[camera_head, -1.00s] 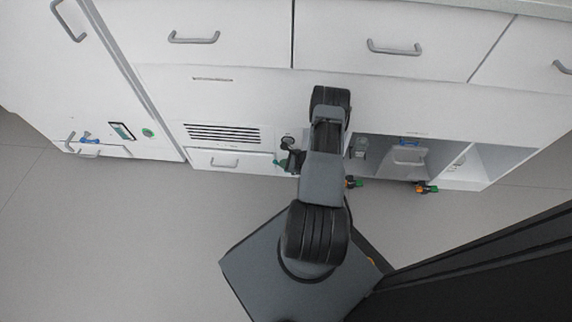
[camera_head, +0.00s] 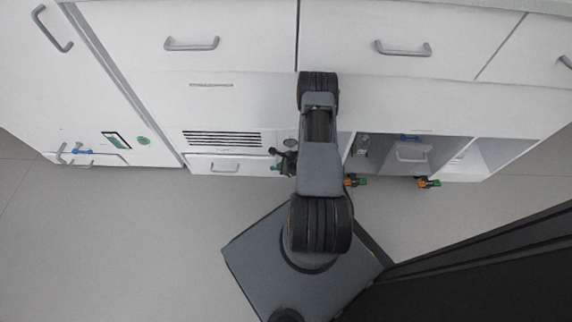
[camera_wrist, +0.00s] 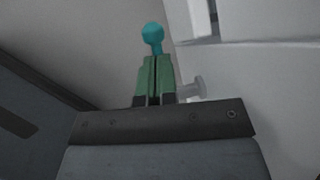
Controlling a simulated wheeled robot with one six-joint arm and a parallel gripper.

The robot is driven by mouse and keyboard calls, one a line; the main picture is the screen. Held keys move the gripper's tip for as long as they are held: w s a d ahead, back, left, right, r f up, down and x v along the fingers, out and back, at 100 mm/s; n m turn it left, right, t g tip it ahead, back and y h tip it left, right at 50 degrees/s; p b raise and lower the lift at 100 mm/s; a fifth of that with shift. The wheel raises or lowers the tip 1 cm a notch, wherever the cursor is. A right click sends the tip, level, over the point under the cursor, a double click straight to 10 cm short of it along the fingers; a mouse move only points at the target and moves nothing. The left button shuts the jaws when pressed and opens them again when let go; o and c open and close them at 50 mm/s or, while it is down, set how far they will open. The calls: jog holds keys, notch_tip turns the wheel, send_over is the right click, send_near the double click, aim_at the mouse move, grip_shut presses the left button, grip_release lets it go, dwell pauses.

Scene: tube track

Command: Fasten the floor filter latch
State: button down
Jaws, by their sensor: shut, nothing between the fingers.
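My gripper's green fingers (camera_wrist: 155,78) are shut with nothing between them in the wrist view. A teal rounded knob (camera_wrist: 153,36), probably the latch's end, shows just beyond the fingertips; I cannot tell if they touch it. A grey round-headed peg (camera_wrist: 190,88) sticks out from the white front to the right of the fingers. In the head view, my dark gripper (camera_head: 276,167) is low by the right end of the filter drawer front (camera_head: 204,163), below the vent grille (camera_head: 222,138). The arm and gripper hide much of the latch area there.
To the right are open bays with a grey box (camera_head: 410,153) and orange-green fittings (camera_head: 429,183) low at the front. A left cabinet has a blue latch (camera_head: 82,151). The grey floor (camera_head: 190,210) in front is clear.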

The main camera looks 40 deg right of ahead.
jog(key=shift+w+a+f+b, duration=0.4)
jog(key=shift+a+f+b, duration=0.25)
jog(key=shift+b, duration=0.25)
jog(key=shift+w+a+f+b, duration=0.1)
jog(key=shift+a+f+b, duration=0.05)
jog(key=shift+f+b, duration=0.3)
jog(key=shift+r, duration=0.15)
notch_tip(320, 180, up, 15)
jog(key=s+a+p, duration=0.1)
jog(key=s+p, duration=0.1)
jog(key=p, duration=0.5)
jog(key=shift+a+f, duration=0.15)
jog(key=shift+f, duration=0.05)
